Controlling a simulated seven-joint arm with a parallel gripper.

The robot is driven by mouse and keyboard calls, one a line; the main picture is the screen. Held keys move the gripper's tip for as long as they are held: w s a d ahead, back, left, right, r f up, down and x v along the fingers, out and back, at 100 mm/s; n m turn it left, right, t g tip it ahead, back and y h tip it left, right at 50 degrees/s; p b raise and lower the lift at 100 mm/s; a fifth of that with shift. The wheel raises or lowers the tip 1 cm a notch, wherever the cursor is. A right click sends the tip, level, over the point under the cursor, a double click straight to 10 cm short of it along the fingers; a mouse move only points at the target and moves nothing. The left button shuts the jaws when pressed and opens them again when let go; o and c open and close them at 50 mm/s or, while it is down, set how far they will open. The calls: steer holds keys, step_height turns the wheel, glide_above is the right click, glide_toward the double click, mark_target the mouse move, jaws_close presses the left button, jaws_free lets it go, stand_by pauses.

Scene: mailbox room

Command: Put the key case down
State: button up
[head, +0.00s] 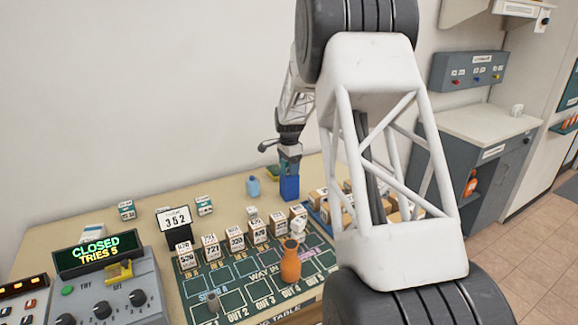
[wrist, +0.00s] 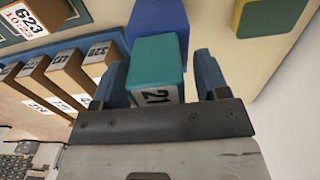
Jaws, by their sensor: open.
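My gripper (wrist: 162,75) points down at the far side of the table, and its two blue fingers stand apart. Between them is a teal case (wrist: 158,60) with a white label reading 21, which looks like the key case. A gap shows between the case and the right finger; contact at the left finger is unclear. A blue block (wrist: 160,16) lies just beyond the case in the wrist view. In the head view my gripper (head: 289,165) is small, directly above the blue block (head: 289,188), and the case cannot be clearly told apart there.
Numbered cartons (head: 236,240) stand in a row on the green board (head: 225,296). A light blue bottle (head: 253,186) and a green-yellow sponge (head: 272,173) are near my gripper.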

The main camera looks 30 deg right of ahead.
steer(key=shift+r, duration=0.15)
step_height(320, 180, up, 12)
stand_by(0.7)
stand_by(0.5)
steer(key=shift+a, duration=0.1)
steer(key=s+a+r+n+t, duration=0.1)
steer(key=s+a+r+n, duration=0.3)
steer(key=s+a, duration=0.6)
steer(key=s+a+r+n, duration=0.45)
steer(key=s+a, duration=0.35)
steer(key=s, duration=0.4)
steer(key=s+a+f+n, duration=0.2)
steer(key=s+a+n, duration=0.1)
steer(key=s, duration=0.6)
steer(key=s+a+f+n+t, duration=0.1)
steer(key=s+a+f+n, duration=0.1)
steer(key=s, duration=0.8)
steer(key=s+a+f+n, duration=0.2)
steer(key=s+a+n, duration=0.2)
steer(key=s, duration=0.6)
steer(key=shift+a+f+t, duration=0.25)
steer(key=shift+a+t, duration=0.05)
steer(key=shift+a, duration=0.9)
